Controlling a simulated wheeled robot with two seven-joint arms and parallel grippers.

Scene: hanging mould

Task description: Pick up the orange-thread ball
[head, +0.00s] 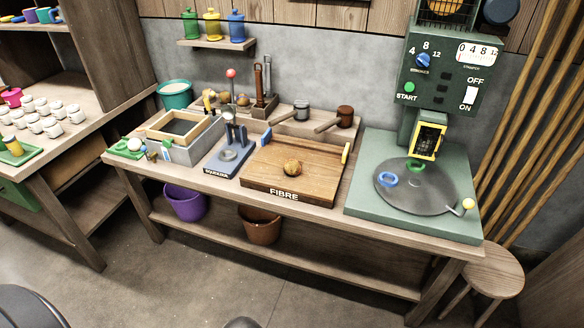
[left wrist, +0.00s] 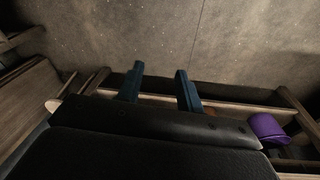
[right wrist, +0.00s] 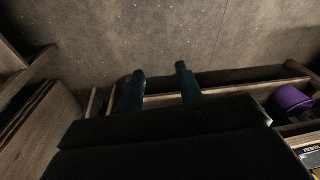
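The orange-thread ball (head: 293,167) is a small brownish-orange ball. It sits on the wooden board marked FIBRE (head: 265,178), near the middle of the workbench in the head view. Neither gripper shows in the head view. In the left wrist view my left gripper (left wrist: 160,80) has its two blue fingers apart with nothing between them. In the right wrist view my right gripper (right wrist: 160,80) also has its fingers apart and empty. Both wrist views look at the floor and bench frame, and the ball is in neither.
Left of the board stand a blue squeezer (head: 230,155) and a grey box (head: 190,140). Right is a green machine base with a round plate (head: 415,190) holding blue and green rings. Purple (head: 185,202) and brown buckets stand below. The floor in front is mostly clear.

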